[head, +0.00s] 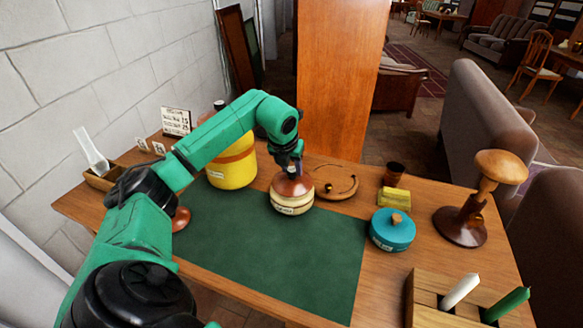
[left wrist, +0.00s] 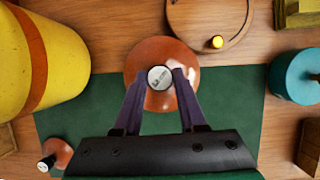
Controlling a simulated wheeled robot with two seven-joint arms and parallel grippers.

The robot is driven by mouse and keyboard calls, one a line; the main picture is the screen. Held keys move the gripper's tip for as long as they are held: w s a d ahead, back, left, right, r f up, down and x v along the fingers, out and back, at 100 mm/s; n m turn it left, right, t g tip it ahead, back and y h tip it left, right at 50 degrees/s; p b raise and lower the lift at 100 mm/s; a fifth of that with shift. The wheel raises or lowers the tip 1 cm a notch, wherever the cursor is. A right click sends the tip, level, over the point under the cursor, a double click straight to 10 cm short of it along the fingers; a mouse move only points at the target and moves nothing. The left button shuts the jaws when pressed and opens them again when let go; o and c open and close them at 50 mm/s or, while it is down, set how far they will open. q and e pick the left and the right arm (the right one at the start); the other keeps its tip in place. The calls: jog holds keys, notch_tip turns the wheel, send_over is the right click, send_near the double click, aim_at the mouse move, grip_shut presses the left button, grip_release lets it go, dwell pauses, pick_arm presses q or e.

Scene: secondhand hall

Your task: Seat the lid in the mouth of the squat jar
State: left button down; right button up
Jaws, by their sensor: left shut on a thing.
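The squat jar (head: 293,206) is cream-coloured with a small label and stands on the green mat near its back edge. The reddish-brown lid (head: 293,186) is over its mouth; I cannot tell whether it is seated or just above. My left gripper (head: 290,168) comes down from above and is shut on the lid's pale-topped knob. In the left wrist view the lid (left wrist: 163,52) is between and beyond the fingertips (left wrist: 160,78) and hides the jar. A second reddish-brown lid (left wrist: 58,155) lies at the mat's left side. My right gripper is not in view.
A large yellow jar (head: 232,168) stands close behind left. A round wooden piece (head: 338,192) lies right of the jar. A teal tin (head: 391,232), a yellow block (head: 394,198), a dark cup (head: 394,173) and a wooden stand (head: 462,224) are further right. The front mat is clear.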

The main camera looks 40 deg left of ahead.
pick_arm(q)
jog(key=shift+c, duration=2)
grip_release()
jog(key=shift+r, duration=0.15)
jog(key=shift+s+r, duration=0.15)
jog(key=shift+r, duration=0.2)
jog(key=b+v, duration=0.1)
jog(key=v, duration=1.2)
jog(key=shift+s+d+r, duration=0.15)
jog(key=shift+s+r, duration=0.1)
